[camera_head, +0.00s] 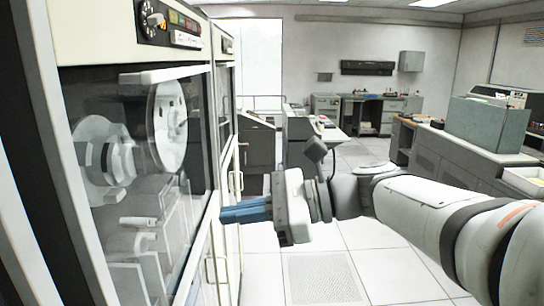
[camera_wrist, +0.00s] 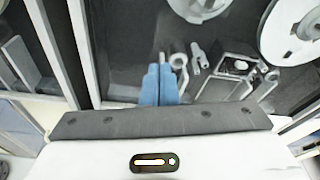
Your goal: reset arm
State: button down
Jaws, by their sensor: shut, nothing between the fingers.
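My gripper (camera_head: 224,213) reaches out to the left in the head view, with its blue fingers together. Its tips are close to the front edge of the tall tape cabinet (camera_head: 65,140); I cannot tell whether they touch it. In the wrist view my gripper (camera_wrist: 158,70) shows its two blue fingers side by side with nothing between them. They point at the dark glass front of the cabinet. My arm stretches in from the right edge of the head view, roughly level.
Tape reels (camera_head: 168,127) sit behind the cabinet's glass. A long grey counter (camera_head: 450,155) with a green-grey box (camera_head: 487,122) stands at right. Desks (camera_head: 370,113) stand at the back. The pale tiled floor (camera_head: 385,245) is clear, with a vent grille (camera_head: 322,278) below my arm.

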jog(key=s+d+f+n+t+h, duration=0.1)
jog(key=s+d+f+n+h, duration=0.2)
jog(key=d+f+n+h, duration=0.4)
jog(key=s+d+f+n+t+h+b, duration=0.1)
jog(key=d+f+n+h, duration=0.6)
jog(key=d+f, duration=0.7)
notch_tip(320, 180, down, 2)
jog(key=shift+s+f+n+t+h, duration=0.1)
jog(key=shift+s+n+t+h, duration=0.3)
jog(key=shift+s+t+h, duration=0.6)
jog(key=shift+s+g, duration=0.2)
jog(key=shift+g, duration=0.1)
